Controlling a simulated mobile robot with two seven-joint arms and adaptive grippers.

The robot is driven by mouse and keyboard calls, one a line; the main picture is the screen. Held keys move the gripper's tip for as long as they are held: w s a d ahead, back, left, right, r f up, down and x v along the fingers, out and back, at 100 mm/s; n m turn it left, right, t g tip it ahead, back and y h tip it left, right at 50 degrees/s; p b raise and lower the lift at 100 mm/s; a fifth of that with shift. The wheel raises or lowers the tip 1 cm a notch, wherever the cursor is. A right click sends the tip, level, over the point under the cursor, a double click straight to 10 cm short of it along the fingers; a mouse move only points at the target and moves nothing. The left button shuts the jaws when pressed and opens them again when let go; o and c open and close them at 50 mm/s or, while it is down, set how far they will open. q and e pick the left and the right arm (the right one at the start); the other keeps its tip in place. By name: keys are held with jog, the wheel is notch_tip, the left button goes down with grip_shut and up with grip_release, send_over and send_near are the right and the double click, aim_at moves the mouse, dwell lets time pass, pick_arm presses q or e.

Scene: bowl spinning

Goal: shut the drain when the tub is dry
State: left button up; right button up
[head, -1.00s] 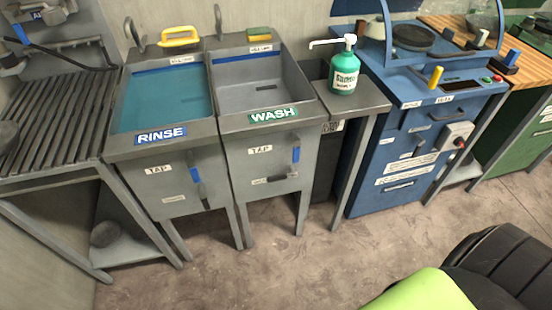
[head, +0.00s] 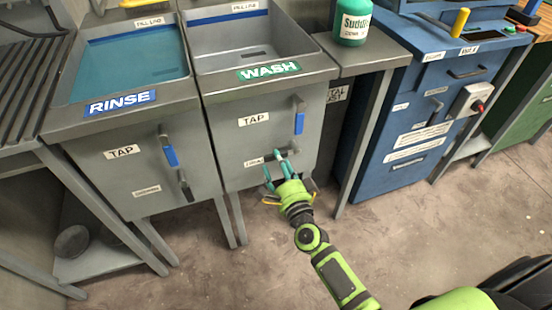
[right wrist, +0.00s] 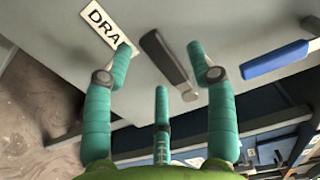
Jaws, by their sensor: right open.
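The wash tub (head: 240,65) is grey and looks empty, with no water visible and a dark slot in its floor. Its tap lever with a blue grip (head: 299,122) hangs on the front panel. My right gripper (head: 274,166) is open in front of that panel, by the drain label, and mostly covers the drain lever in the head view. In the right wrist view the drain lever (right wrist: 165,60), a grey bar with a dark end, lies between the green fingers. The drain label (right wrist: 102,22) is partly behind the left finger. I cannot tell whether any finger touches the lever. My left gripper is out of view.
The rinse tub (head: 75,110) to the left holds blue water, with its own blue tap lever (head: 170,154) and dark drain lever (head: 185,184). A green soap bottle (head: 352,24) stands on the side shelf. A blue cabinet (head: 410,125) stands at the right.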

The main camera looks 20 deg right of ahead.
aim_at(275, 160)
jog(key=shift+w, duration=1.6)
grip_shut()
jog(key=shift+f, duration=0.15)
jog(key=shift+w+d+f+n+p, duration=0.15)
jog(key=shift+d+f+n, duration=0.95)
jog(key=shift+n, duration=1.9)
jog(key=shift+s+d+f+n+p, duration=0.15)
jog(key=shift+d+f+n, duration=0.9)
jog(key=shift+n, duration=1.95)
jog(key=shift+w+d+f+n+p, duration=0.2)
jog(key=shift+d+f+n, duration=0.85)
jog(key=shift+n, duration=1.95)
jog(key=shift+s+d+r, duration=0.1)
jog(key=shift+d+r, duration=0.3)
